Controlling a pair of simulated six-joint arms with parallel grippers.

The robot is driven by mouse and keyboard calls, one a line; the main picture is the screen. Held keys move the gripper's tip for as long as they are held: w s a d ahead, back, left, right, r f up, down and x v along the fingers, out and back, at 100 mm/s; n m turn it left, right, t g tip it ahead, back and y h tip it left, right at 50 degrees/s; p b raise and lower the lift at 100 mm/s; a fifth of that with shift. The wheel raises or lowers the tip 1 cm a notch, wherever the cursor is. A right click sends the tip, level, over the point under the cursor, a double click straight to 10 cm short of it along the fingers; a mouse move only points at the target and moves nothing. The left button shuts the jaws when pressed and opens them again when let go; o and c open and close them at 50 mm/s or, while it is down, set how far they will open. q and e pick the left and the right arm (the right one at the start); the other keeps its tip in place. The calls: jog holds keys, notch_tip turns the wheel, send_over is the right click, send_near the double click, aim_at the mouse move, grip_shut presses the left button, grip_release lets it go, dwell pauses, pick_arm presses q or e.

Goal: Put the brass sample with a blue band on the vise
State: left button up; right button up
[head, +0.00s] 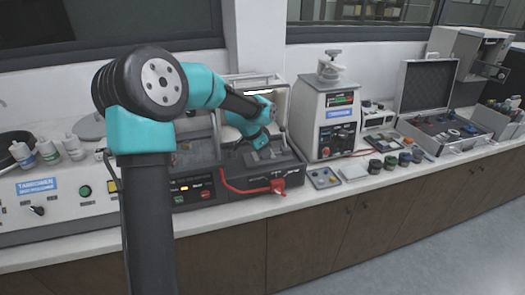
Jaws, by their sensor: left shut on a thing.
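My left gripper (264,152) reaches into the open, lit chamber of a dark cutting machine (229,182) near the middle of the head view. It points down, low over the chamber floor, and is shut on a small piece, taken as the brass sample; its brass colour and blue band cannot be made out. The vise cannot be told apart from the dark parts under the gripper, and whether the piece touches it is unclear. My right gripper is not in view.
To the right stand a grey press (328,115), a small tray (323,178), several dark round pots (376,166) and an open case (428,92). White bottles (48,151) stand at left. The counter's front strip is clear.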

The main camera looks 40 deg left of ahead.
pick_arm(q)
jog(key=w+a, duration=0.2)
jog(key=w, duration=0.1)
jog(key=w+a, duration=0.1)
jog(key=shift+w+a+f, duration=0.2)
jog(key=shift+w+f, duration=0.05)
jog(key=shift+w, duration=0.1)
jog(key=shift+w+a, duration=0.1)
jog(key=shift+w+a+f, duration=0.15)
jog(key=shift+w, duration=0.05)
jog(key=shift+f, duration=1.65)
jog(key=shift+f, duration=0.15)
jog(key=o, duration=1)
jog(key=v, duration=1.2)
jog(key=shift+s, duration=0.1)
